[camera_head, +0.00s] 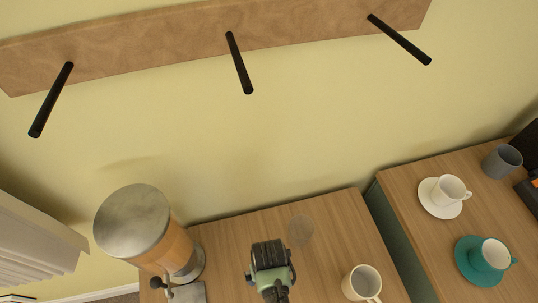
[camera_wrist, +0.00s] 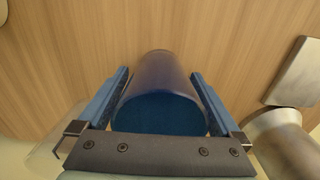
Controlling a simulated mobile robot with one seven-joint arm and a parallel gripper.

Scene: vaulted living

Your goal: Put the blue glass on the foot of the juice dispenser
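The blue glass (camera_wrist: 160,85) is in the wrist view, between the two fingers of my gripper (camera_wrist: 160,88). I see no clear gap on either side, so the gripper looks shut on it. In the head view my gripper (camera_head: 270,262) is over the wooden top, right of the juice dispenser (camera_head: 135,222), and hides the glass. The dispenser has a metal lid and an orange body. Its flat grey foot (camera_head: 187,293) is at its front, cut by the picture's lower edge. The foot also shows at the right of the wrist view (camera_wrist: 300,70).
A clear glass (camera_head: 300,231) stands just behind and right of my gripper. A white mug (camera_head: 362,283) stands to the right. The right cabinet holds a white cup on a saucer (camera_head: 443,195), a teal cup set (camera_head: 487,261) and a grey mug (camera_head: 502,161). Black pegs (camera_head: 240,63) jut from the wall.

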